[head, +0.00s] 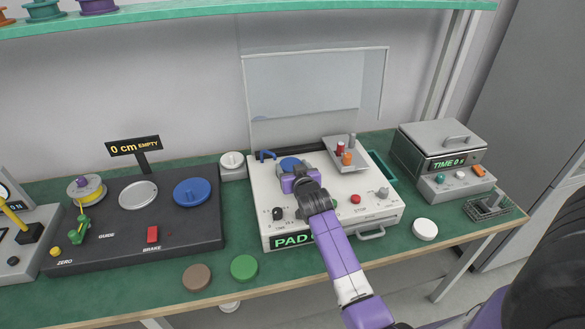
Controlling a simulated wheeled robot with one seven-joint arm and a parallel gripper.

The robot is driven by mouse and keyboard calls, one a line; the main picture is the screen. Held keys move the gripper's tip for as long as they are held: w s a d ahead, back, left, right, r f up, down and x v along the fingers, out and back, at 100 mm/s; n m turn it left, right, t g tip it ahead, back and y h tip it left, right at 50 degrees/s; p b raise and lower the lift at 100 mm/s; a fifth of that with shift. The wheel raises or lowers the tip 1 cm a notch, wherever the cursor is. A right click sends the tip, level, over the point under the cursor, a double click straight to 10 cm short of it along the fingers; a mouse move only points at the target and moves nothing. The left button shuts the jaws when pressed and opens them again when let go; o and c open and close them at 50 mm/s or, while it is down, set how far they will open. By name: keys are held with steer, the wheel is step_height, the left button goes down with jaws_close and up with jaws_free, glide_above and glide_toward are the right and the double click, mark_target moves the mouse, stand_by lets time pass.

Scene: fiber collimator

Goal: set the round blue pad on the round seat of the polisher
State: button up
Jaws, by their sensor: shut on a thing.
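The polisher (270,235) is the white box at the middle of the bench, with a green "PAD" display on its front. My gripper (291,176) reaches over its top from the front right and is shut on the round blue pad (289,162). Only the far part of the pad shows beyond my fingers, over the left rear of the polisher's top. The round seat is hidden under the pad and gripper. I cannot tell whether the pad touches the seat or hangs just above it.
A clear raised cover (315,90) stands behind the polisher. A grey tray (345,154) with small red and orange parts sits at its right rear. Brown (197,277), green (244,268) and white (425,229) discs lie on the bench. A black spool machine (115,245) stands left.

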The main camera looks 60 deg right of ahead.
steer(key=shift+s+f, duration=0.1)
steer(key=shift+f, duration=0.4)
steer(key=shift+s+a+f+b, duration=0.15)
steer(key=shift+f+b, duration=0.15)
steer(key=shift+b, duration=0.15)
steer(key=shift+f, duration=0.1)
steer(key=o, duration=1.5)
steer(key=shift+o, duration=0.6)
steer(key=shift+r+p, duration=0.9)
steer(key=shift+r, duration=0.1)
steer(key=shift+w+r+p, duration=0.2)
steer(key=shift+r+p, duration=2.3)
steer(key=shift+r, duration=0.85)
